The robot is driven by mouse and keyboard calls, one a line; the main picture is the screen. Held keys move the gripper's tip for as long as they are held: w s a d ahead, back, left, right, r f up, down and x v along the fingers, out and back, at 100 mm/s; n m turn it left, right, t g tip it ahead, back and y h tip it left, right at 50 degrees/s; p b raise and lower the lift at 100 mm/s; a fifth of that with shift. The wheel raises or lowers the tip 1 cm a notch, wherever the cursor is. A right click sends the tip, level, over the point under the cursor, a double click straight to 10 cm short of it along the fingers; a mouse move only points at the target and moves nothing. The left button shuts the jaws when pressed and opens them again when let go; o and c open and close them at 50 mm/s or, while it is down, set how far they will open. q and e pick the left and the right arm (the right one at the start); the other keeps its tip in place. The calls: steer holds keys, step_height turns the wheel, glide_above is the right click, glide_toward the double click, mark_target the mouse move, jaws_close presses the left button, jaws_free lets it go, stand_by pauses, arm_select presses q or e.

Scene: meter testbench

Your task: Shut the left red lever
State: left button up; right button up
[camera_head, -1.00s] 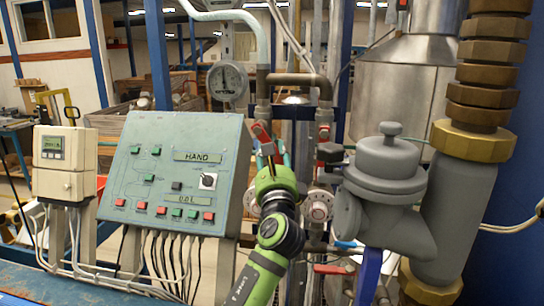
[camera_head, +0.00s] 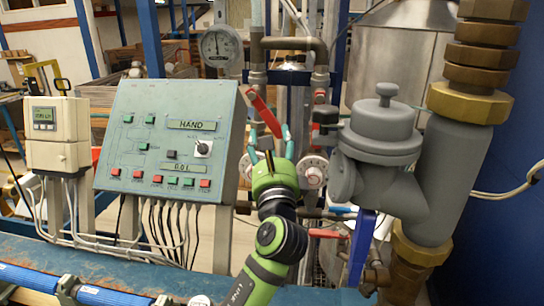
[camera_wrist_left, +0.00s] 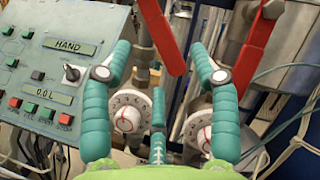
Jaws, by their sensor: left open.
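The left red lever (camera_head: 264,112) slants from upper left to lower right on the left pipe, below the gauge. In the wrist view the same lever (camera_wrist_left: 161,35) hangs down from the top between my fingertips. My left gripper (camera_head: 271,143), green with teal fingers, is just below and in front of the lever. In the wrist view my left gripper (camera_wrist_left: 160,58) is open, with a finger on each side of the lever's lower end. I cannot tell whether either finger touches it. A second red lever (camera_wrist_left: 257,45) lies right of the right finger. My right gripper is out of view.
A control panel (camera_head: 165,105) stands just left of my gripper. A grey valve body (camera_head: 380,150) and a thick pipe (camera_head: 455,170) stand to the right. White dials (camera_wrist_left: 128,112) sit behind the fingers. A gauge (camera_head: 222,48) is above.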

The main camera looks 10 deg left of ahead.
arm_select(q)
steer(key=shift+v, duration=2.35)
